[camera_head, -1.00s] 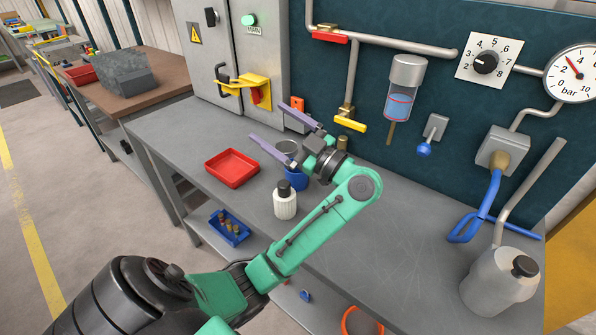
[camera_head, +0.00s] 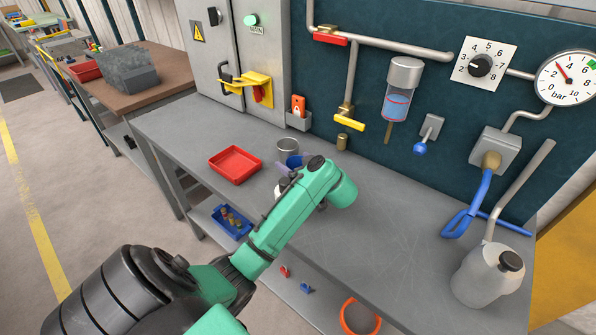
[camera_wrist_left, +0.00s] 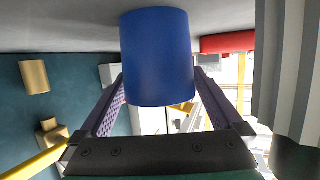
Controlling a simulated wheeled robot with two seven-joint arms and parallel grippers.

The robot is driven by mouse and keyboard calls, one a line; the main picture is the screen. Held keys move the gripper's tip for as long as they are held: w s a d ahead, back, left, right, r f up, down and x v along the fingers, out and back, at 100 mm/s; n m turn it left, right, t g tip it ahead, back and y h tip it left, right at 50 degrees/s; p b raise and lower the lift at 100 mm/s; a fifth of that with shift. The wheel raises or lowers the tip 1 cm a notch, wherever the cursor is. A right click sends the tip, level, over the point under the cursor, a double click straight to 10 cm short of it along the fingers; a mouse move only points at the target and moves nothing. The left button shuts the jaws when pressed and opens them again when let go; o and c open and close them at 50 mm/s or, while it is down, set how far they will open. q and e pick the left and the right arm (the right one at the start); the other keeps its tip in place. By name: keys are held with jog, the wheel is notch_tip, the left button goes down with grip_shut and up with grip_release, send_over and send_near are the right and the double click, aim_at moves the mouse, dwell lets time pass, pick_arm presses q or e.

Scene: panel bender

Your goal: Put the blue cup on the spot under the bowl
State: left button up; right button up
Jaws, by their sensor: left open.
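The blue cup (camera_head: 293,161) stands on the grey bench, mostly hidden by my left arm in the head view. In the left wrist view the blue cup (camera_wrist_left: 157,58) shows large between the two purple fingers. My left gripper (camera_wrist_left: 160,82) is open, with one finger on each side of the cup; contact cannot be told. In the head view my left gripper (camera_head: 289,170) is partly hidden by its wrist. The clear bowl (camera_head: 397,105) with blue liquid hangs on the teal wall, with a brown tube below it. No marked spot shows on the bench under it. My right gripper is not in view.
A white bottle (camera_head: 281,187) stands close in front of the cup, mostly hidden by the arm. A red tray (camera_head: 235,165) lies to the left. A large grey canister (camera_head: 487,275) stands at right; the bench between is clear.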

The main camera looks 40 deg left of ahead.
pick_arm(q)
jog(key=shift+x, duration=0.85)
jog(key=shift+s+d, duration=0.1)
jog(key=shift+d, duration=0.05)
jog(key=c, duration=1.3)
